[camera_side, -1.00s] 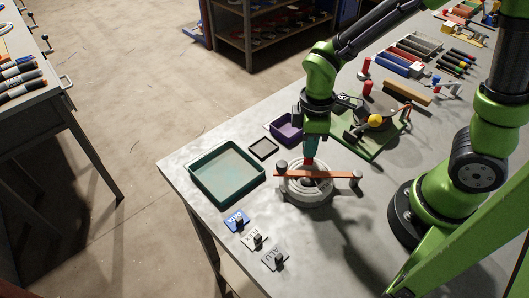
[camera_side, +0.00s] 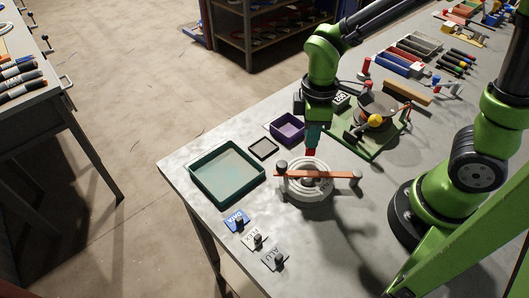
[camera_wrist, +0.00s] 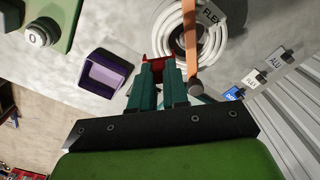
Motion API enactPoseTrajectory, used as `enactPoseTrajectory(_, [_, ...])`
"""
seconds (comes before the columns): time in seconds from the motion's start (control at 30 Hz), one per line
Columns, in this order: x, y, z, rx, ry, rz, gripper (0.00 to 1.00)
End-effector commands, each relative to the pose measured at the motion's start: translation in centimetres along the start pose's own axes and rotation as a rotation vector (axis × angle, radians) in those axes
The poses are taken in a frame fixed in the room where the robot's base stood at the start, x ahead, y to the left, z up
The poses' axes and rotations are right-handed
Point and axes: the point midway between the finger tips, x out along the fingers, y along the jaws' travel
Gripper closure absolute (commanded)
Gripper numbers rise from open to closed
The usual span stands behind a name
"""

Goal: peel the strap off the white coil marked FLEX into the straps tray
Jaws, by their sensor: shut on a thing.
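My gripper (camera_side: 311,151) is above the far side of the coil, apart from the strap. Its teal fingers (camera_wrist: 156,75) are shut on a small red piece (camera_wrist: 155,60), whose exact shape is unclear. No tray in view is readably marked as the straps tray.
A large teal tray (camera_side: 195,182) stands left of the coil. A purple tray (camera_side: 277,130) and a small dark tray (camera_side: 263,149) sit behind it. DATA (camera_side: 237,221), FLEX (camera_side: 257,239) and ALU (camera_side: 275,259) plates lie in front. A green board (camera_side: 380,150) with a fixture stands behind right.

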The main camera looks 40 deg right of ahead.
Motion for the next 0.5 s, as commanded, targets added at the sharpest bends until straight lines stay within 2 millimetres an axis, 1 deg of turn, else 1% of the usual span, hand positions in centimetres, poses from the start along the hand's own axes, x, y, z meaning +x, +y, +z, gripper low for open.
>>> enactPoseTrajectory(0.07, [0.5, 0.6, 0.3, 0.024, -0.014, -0.008, 1.0])
enactPoseTrajectory(0.13, [1.0, 2.0, 0.0, 0.055, -0.023, -0.014, 1.0])
enactPoseTrajectory(0.17, [1.2, 2.9, -0.3, 0.065, -0.025, -0.016, 1.0])
enactPoseTrajectory(0.3, [2.0, 7.5, -1.9, 0.087, -0.025, -0.02, 1.0])
enactPoseTrajectory(0.4, [2.2, 10.2, -2.9, 0.074, -0.018, -0.016, 1.0])
enactPoseTrajectory(0.5, [2.1, 12.0, -3.7, 0.047, -0.009, -0.009, 1.0])
